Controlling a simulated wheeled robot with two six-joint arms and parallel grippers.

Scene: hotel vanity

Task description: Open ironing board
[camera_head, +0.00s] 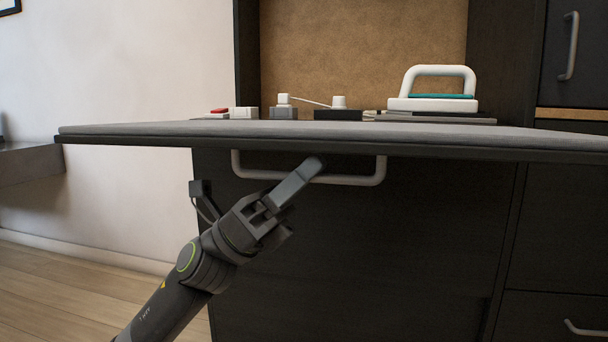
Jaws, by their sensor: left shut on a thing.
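The ironing board (330,131) is a long grey padded panel with a dark edge. It lies about level across the head view, jutting out in front of the dark cabinet. A pale bar handle (365,180) hangs below the board. My left gripper (309,170) reaches up from the lower left and is shut on the handle's lower bar, right of its middle. The fingers cover a short part of the bar. My right gripper is not in view.
A white and teal iron (435,90) stands behind the board, with small white and dark items (285,107) to its left. Cabinet doors and drawers with metal handles (569,47) are at right. A grey ledge (30,165) is at left, above open wooden floor (80,285).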

